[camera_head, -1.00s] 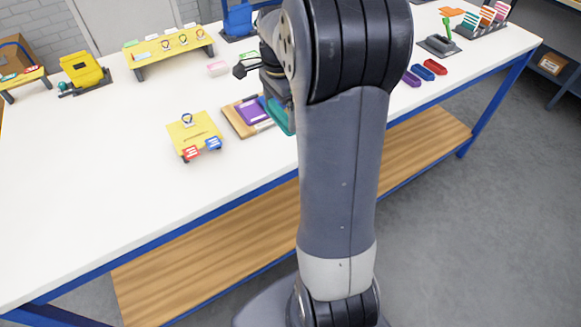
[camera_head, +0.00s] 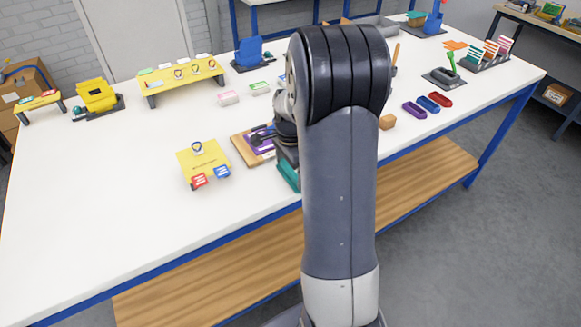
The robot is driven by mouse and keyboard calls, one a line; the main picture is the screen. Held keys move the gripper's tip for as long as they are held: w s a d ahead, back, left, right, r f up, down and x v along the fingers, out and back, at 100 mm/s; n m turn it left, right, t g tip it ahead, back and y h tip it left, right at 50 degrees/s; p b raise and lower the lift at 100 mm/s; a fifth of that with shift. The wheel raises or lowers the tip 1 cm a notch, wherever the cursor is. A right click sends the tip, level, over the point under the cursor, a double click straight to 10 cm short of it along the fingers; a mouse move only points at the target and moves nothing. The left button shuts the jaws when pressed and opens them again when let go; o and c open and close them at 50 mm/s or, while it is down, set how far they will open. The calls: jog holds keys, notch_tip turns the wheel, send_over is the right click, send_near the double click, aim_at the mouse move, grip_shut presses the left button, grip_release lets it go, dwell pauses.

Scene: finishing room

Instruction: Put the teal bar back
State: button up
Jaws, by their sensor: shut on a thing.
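The teal bar (camera_head: 289,178) hangs beneath my gripper (camera_head: 288,163), which is shut on it. My upper arm hides much of the gripper and the bar's right end. The bar shows near the front edge of the white table (camera_head: 110,215), just right of a wooden board (camera_head: 240,151) with a purple piece on it. I cannot tell whether the bar touches the table. A dark part of my wrist covers part of the board and purple piece.
A yellow stand (camera_head: 204,162) with red and blue tags is left of the board. Right of my arm are purple (camera_head: 413,111), blue (camera_head: 428,105) and red (camera_head: 441,99) pieces and an orange-brown block (camera_head: 387,122). The table's front left is clear.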

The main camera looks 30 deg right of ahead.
aim_at(291, 169)
jog(key=shift+f, duration=0.15)
jog(key=o, duration=0.5)
notch_tip(291, 169, up, 12)
jog(key=shift+r, duration=0.2)
